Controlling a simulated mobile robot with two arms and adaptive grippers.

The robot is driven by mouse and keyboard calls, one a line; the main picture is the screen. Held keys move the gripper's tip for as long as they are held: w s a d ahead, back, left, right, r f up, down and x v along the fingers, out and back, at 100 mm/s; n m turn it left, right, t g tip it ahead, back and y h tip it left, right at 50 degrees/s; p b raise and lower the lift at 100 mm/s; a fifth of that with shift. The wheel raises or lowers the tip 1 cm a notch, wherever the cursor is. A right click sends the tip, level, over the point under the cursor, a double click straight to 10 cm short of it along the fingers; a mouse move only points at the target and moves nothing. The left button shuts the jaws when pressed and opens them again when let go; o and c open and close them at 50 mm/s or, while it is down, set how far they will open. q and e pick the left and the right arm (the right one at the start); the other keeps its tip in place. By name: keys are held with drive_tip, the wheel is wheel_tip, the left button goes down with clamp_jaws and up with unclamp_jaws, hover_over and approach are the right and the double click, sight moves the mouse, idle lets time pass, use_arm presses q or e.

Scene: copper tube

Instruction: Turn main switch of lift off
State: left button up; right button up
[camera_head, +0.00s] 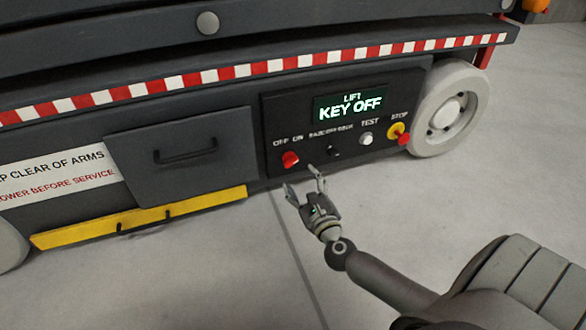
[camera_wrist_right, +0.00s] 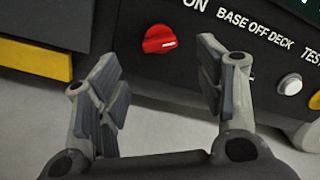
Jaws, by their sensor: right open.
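The red rotary main switch (camera_head: 290,159) sits at the panel's lower left under the "OFF ON" label. In the right wrist view the red switch (camera_wrist_right: 159,39) shows beyond the fingers, between them and nearer the right one. My right gripper (camera_head: 304,185) is open and empty, in front of and slightly below the panel, apart from the switch. It also shows in the right wrist view (camera_wrist_right: 158,90). My left gripper is not in view.
A key switch (camera_head: 333,150), a white test button (camera_head: 366,139) and a red-and-yellow stop button (camera_head: 399,133) sit right of the red switch. A grey drawer with a handle (camera_head: 185,151) and a yellow step (camera_head: 140,220) are left. A wheel (camera_head: 449,108) stands right. The floor in front is clear.

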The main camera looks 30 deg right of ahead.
sight(292, 164)
drive_tip(key=b+x, duration=0.2)
drive_tip(key=x, duration=0.4)
drive_tip(key=shift+w+f, duration=0.1)
drive_tip(key=shift+w, duration=0.2)
drive_tip(key=shift+w+d+b, duration=0.15)
drive_tip(key=shift+w+b, duration=0.15)
drive_tip(key=shift+w, duration=0.25)
drive_tip(key=shift+c, duration=0.2)
drive_tip(key=c, duration=1)
